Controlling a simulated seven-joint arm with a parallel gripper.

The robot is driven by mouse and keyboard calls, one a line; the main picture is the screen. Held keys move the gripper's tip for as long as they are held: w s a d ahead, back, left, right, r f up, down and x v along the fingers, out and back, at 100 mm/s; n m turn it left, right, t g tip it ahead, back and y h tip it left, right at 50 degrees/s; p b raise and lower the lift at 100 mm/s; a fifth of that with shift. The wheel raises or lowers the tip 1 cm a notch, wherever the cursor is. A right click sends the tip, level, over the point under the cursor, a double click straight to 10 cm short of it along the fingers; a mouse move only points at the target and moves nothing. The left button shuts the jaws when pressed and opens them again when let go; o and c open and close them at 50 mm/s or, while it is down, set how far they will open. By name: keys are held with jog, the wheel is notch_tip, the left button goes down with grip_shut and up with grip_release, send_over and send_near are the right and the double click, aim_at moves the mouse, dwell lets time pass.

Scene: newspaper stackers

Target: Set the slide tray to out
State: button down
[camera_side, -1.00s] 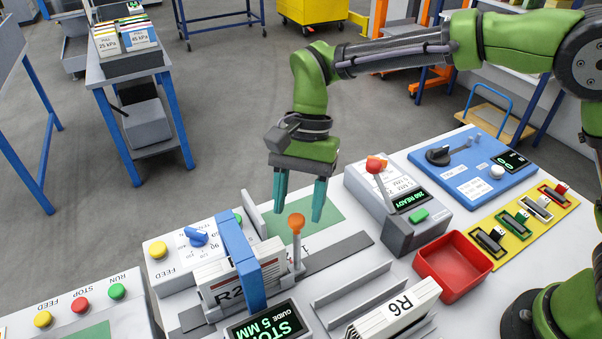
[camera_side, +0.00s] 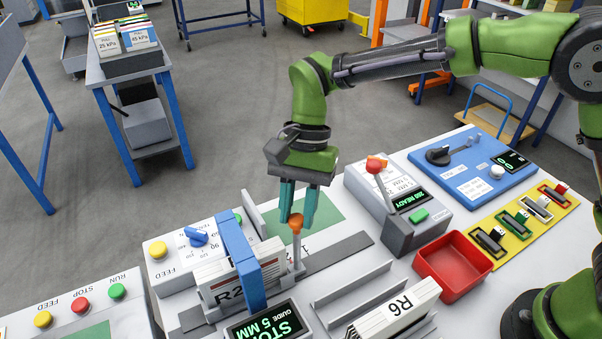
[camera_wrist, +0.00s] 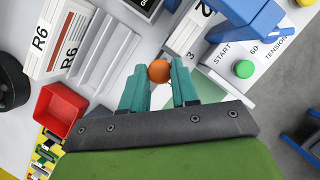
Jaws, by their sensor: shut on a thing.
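An orange knob (camera_side: 296,221) tops a thin grey post (camera_side: 298,250) beside the newspaper stack marked R2 (camera_side: 228,292). My gripper (camera_side: 297,215) comes down from above with its teal fingers on either side of the knob. In the wrist view, the orange knob (camera_wrist: 159,71) sits between the teal fingertips (camera_wrist: 158,82), and my gripper is shut on it. A dark grey strip (camera_side: 338,253) runs across the bench to the right of the post. I cannot tell which part is the slide tray itself; the post's foot is partly hidden by the stack.
The R6 stack (camera_side: 396,308) is in front. A green pad (camera_side: 325,222) lies bare behind.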

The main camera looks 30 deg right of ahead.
jog(key=shift+d, duration=0.15)
jog(key=d, duration=1.6)
jog(key=shift+d, duration=0.2)
jog(key=c, duration=1.1)
grip_release()
jog(key=shift+d, duration=0.1)
jog(key=shift+o, duration=1.2)
jog(key=v, duration=1.7)
